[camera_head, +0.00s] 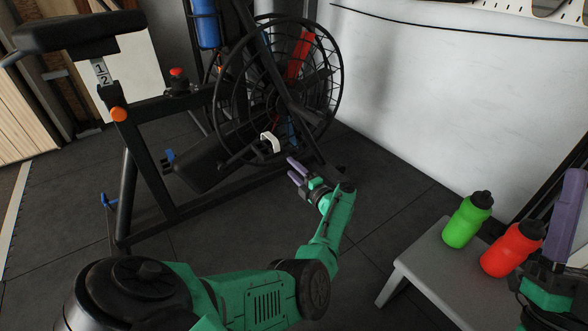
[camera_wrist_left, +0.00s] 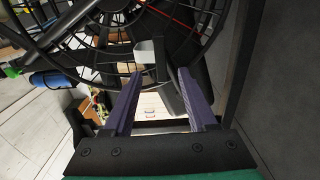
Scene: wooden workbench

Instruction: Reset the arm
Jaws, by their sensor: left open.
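My left arm reaches in from the lower left of the head view, its green links stretched toward the exercise bike (camera_head: 190,110). Its gripper (camera_head: 294,170) has purple fingers and is open with nothing held. It is just right of a white handle-like part (camera_head: 270,142) low on the bike's fan wheel. In the left wrist view, the spread fingers (camera_wrist_left: 161,75) point toward the wheel (camera_wrist_left: 110,40), with the white part (camera_wrist_left: 149,50) beyond the tips. My right gripper (camera_head: 568,215) is at the right edge of the head view, partly cut off, one purple finger pointing up.
A grey bench (camera_head: 430,262) at the lower right carries a green bottle (camera_head: 467,220) and a red bottle (camera_head: 512,250), close to my right gripper. A white wall (camera_head: 430,100) stands behind. Dark floor (camera_head: 235,225) lies clear between bike and bench.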

